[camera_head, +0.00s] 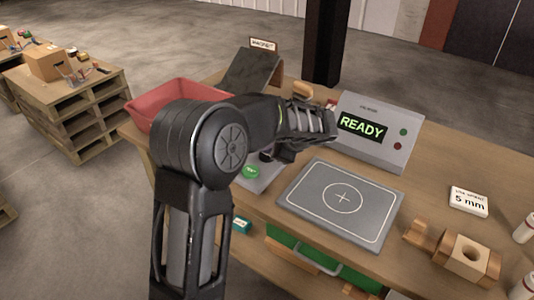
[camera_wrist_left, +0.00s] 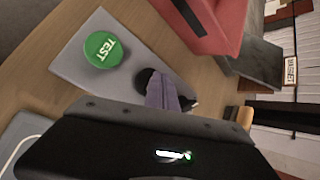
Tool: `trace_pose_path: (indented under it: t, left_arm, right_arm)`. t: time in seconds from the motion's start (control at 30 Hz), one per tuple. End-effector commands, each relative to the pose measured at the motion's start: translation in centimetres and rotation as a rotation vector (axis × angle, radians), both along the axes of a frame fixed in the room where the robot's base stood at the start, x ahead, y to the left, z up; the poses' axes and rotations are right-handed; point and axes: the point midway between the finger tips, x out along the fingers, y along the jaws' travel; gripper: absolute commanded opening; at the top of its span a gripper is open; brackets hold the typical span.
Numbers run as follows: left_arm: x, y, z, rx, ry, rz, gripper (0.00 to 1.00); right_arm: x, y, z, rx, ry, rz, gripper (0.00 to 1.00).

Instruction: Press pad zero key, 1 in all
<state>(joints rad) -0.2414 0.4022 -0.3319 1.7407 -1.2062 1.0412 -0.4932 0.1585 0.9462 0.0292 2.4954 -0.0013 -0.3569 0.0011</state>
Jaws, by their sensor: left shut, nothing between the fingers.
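A grey key pad (camera_head: 246,183) lies on the wooden bench and also shows in the left wrist view (camera_wrist_left: 82,60). It bears a green TEST button (camera_head: 251,171), seen in the wrist view too (camera_wrist_left: 103,49). A round black key (camera_wrist_left: 144,76) is on the same pad, partly hidden by my fingers; I cannot read any label on it. My left gripper (camera_wrist_left: 158,88) is shut and empty, its tips at or just over the black key. I cannot tell whether they touch it. In the head view the left gripper (camera_head: 279,155) hides most of that key. My right gripper is out of view.
A grey detector box (camera_head: 375,148) with a READY screen stands behind a flat plate (camera_head: 318,215) marked with a circled cross. A red bin (camera_head: 160,98) is at the left. Wooden parts (camera_head: 470,255) and a 5 mm card (camera_head: 468,201) lie right.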

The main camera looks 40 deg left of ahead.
Motion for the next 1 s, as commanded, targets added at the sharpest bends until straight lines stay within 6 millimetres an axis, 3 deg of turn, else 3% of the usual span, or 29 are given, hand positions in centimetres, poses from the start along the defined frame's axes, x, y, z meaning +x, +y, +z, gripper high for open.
trace_pose_path:
  t: [0.17, 0.63, 1.0]
  left_arm:
    - [0.0, 0.0, 1.1, 0.000, -0.001, 0.001, 0.00]
    - [0.0, 0.0, 1.5, 0.000, -0.001, 0.000, 0.00]
    - [0.0, 0.0, 5.0, 0.001, -0.001, -0.001, 0.00]
  right_arm:
    - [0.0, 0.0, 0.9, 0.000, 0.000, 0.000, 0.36]
    - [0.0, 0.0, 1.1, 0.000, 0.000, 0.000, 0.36]
    - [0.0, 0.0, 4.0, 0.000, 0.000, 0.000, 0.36]
